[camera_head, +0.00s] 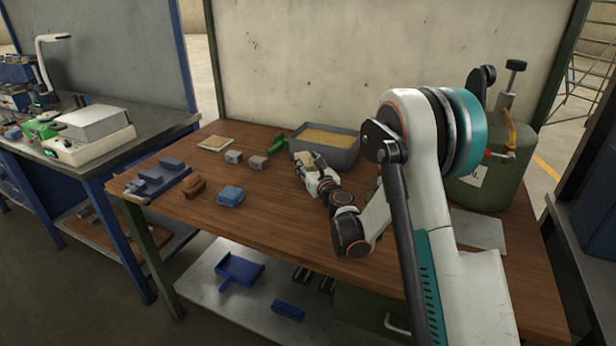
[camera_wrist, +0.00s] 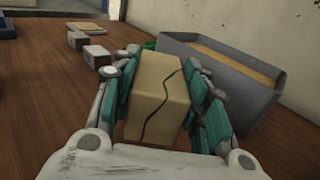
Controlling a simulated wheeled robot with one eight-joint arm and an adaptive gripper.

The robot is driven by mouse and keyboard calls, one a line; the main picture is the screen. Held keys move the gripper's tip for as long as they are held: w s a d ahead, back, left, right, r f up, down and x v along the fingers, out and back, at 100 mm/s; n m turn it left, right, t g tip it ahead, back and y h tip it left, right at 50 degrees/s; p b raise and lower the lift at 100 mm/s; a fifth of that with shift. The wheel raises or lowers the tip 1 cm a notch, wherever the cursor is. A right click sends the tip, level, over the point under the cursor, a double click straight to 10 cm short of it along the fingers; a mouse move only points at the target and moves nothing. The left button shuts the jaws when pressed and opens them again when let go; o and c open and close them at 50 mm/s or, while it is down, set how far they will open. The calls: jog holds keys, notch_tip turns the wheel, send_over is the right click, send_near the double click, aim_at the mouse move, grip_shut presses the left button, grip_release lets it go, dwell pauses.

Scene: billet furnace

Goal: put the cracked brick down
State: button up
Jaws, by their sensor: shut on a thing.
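The cracked brick (camera_wrist: 158,95) is a pale tan block with a dark, wavy crack along its top face. It sits between the teal-padded fingers of my gripper (camera_wrist: 162,90) in the wrist view. My gripper (camera_head: 312,170) is shut on it, and the brick (camera_head: 306,159) shows small in the head view. It is over the wooden table (camera_head: 270,220), left of and close to a grey tray. I cannot tell whether the brick's underside touches the table.
The grey tray (camera_head: 350,157) holds a sand-coloured fill. Two small grey blocks (camera_head: 257,162) and a green tool (camera_head: 278,145) lie left of it. A blue block (camera_head: 230,196), a brown piece (camera_head: 194,187) and a blue-grey fixture (camera_head: 158,181) stand further left. A green tank (camera_head: 490,165) stands right. The table's front middle is clear.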

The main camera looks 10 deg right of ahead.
notch_tip(320, 180, down, 4)
jog(key=shift+r+b, duration=0.1)
jog(key=shift+b, duration=0.55)
jog(key=o, duration=1.3)
jog(key=shift+c, duration=0.2)
jog(key=shift+r, duration=0.1)
